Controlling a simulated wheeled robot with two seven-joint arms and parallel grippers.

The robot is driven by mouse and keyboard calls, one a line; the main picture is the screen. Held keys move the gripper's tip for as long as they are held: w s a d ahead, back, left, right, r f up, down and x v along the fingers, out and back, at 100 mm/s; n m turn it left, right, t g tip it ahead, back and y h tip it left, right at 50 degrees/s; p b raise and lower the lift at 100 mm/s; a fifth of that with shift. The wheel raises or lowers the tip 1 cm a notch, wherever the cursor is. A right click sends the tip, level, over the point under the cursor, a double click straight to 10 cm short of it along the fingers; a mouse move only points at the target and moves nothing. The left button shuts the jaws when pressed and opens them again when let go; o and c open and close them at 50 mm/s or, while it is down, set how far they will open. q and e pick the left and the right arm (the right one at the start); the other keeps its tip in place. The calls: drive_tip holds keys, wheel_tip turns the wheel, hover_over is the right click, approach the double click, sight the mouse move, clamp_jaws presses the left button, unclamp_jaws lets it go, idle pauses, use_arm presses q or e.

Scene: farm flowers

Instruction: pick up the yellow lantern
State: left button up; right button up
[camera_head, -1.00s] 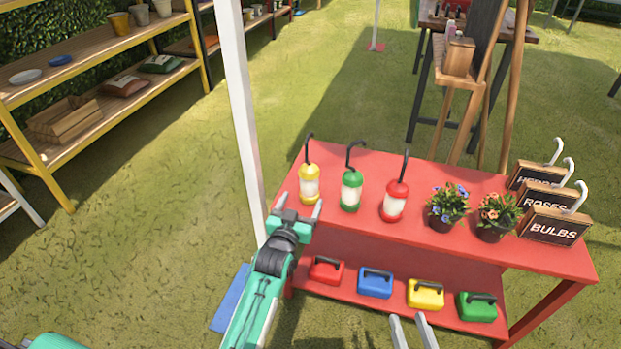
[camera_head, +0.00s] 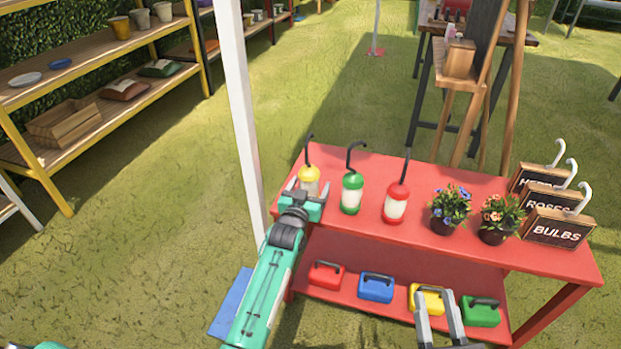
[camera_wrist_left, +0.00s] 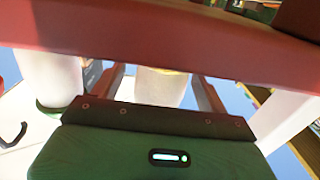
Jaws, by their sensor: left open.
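The yellow lantern (camera_head: 310,174) stands upright at the left end of the red table, with a black hook on top and a pale body. My left gripper (camera_head: 307,188) is open at its near side and hides its lower part. In the left wrist view the lantern's pale body (camera_wrist_left: 160,86) shows between the two fingers, with no clear grip on it.
The green lantern (camera_head: 352,192) stands close to the right of the yellow one, then the red lantern (camera_head: 396,203). Two flower pots and several signs fill the right of the red table (camera_head: 430,240). A white post (camera_head: 243,120) rises close to the left.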

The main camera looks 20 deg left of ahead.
sight(306, 185)
use_arm(q)
drive_tip(key=c, duration=1)
drive_tip(key=shift+r, duration=0.15)
drive_tip(key=shift+r+p, duration=1.4)
drive_tip(key=shift+p, duration=0.4)
